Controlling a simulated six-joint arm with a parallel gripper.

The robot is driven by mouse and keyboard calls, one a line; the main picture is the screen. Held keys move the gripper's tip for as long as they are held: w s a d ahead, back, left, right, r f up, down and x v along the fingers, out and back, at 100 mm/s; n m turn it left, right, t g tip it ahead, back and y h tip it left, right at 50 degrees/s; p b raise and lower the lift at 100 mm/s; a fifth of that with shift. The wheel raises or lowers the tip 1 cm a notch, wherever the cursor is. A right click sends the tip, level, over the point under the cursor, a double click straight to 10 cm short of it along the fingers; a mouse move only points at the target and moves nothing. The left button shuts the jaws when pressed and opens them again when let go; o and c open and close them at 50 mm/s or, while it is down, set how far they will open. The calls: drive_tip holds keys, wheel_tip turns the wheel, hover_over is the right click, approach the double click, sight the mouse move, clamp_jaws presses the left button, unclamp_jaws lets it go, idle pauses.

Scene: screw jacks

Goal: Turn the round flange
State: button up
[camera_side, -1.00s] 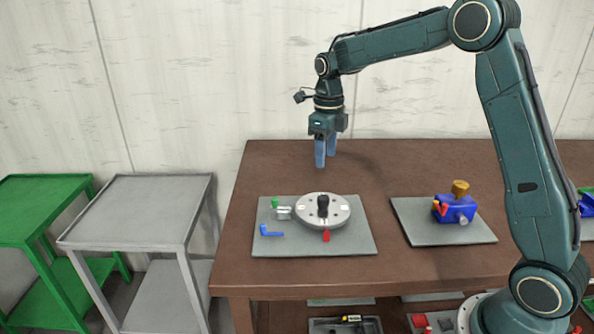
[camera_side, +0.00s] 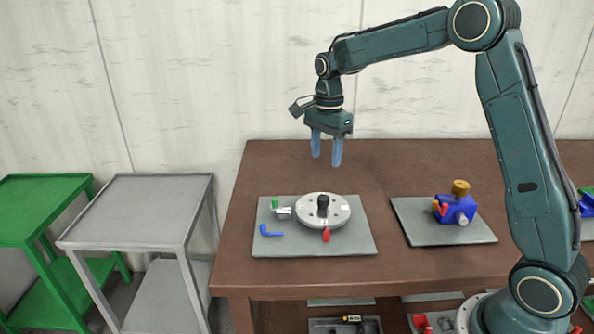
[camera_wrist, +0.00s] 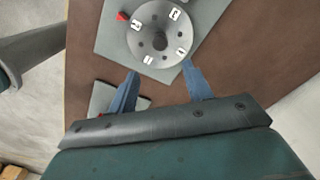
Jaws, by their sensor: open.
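The round flange (camera_side: 338,215) is a flat light-grey disc with holes, white marks and a black upright knob (camera_side: 323,205) at its middle. It lies on a grey plate (camera_side: 290,246) on the brown table, and it also shows at the top of the wrist view (camera_wrist: 142,38). A red pointer (camera_side: 326,235) stands at its front edge. My gripper (camera_side: 326,163) is open and empty, its blue fingers pointing down above and behind the flange, apart from it. In the wrist view my gripper (camera_wrist: 158,80) has its fingers spread just below the disc.
A blue lever (camera_side: 270,231) and a small green-topped part (camera_side: 278,209) are on the same plate, left of the flange. A second plate with a blue jack (camera_side: 455,209) stands to the right. Grey (camera_side: 135,210) and green carts stand left of the table.

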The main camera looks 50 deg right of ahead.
sight(324, 197)
drive_tip(key=shift+f, duration=0.1)
wheel_tip(324, 197, down, 14)
drive_tip(key=shift+r, duration=0.2)
idle(0.8)
clamp_jaws()
